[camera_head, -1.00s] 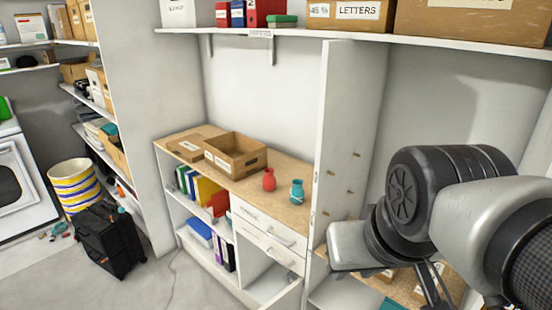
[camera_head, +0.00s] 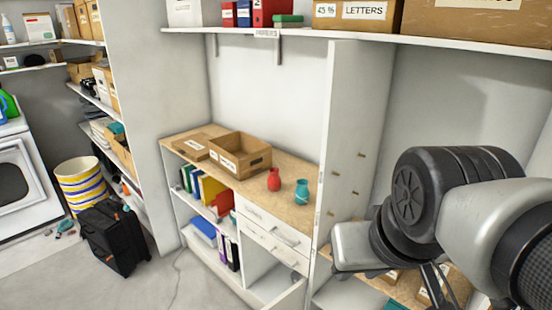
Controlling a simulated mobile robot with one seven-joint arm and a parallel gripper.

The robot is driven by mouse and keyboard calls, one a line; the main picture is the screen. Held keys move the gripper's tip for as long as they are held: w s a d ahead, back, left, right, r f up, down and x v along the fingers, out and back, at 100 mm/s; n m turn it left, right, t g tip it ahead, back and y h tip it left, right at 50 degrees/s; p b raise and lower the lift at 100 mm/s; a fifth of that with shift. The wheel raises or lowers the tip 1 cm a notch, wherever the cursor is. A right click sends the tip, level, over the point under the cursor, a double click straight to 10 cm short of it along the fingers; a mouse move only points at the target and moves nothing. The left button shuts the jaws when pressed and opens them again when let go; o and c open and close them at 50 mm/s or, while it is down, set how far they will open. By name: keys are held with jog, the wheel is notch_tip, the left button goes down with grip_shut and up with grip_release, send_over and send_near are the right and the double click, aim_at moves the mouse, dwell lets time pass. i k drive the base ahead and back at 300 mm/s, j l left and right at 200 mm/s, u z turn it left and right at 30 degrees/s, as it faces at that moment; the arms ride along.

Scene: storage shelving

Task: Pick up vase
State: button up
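Two small vases stand upright on the wooden top of a low cabinet (camera_head: 228,183). One is a red vase (camera_head: 274,180); the other is a teal vase (camera_head: 301,192) just to its right, nearer the front. The frames do not show which one the task means. My gripper (camera_head: 437,294) is at the lower right, partly cut off by the bottom edge of the picture. It is well to the right of both vases and apart from them, beyond a white partition. Its fingertips are not clearly visible.
An open cardboard box (camera_head: 240,155) stands left of the vases. A white vertical partition (camera_head: 350,140) rises to their right, between them and my arm. A loaded shelf (camera_head: 400,40) runs above. A black suitcase (camera_head: 113,237) and a striped basket (camera_head: 82,184) stand on the floor at left.

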aim_at(301, 194)
jog(key=u, duration=2.1)
jog(key=i+j+u, duration=0.3)
jog(key=i+u, duration=0.3)
jog(key=i+l+z, duration=0.1)
jog(key=i+z, duration=0.65)
jog(key=i+j+z, duration=0.15)
jog(key=i+z, duration=0.25)
jog(key=i+l+z, duration=0.1)
jog(key=i+z, duration=0.65)
jog(key=i+j+z, duration=0.25)
jog(key=i+z, duration=1)
jog(key=i+j+z, duration=0.15)
jog(key=i+z, duration=0.25)
jog(key=k+z, duration=0.1)
jog(key=z, duration=1.65)
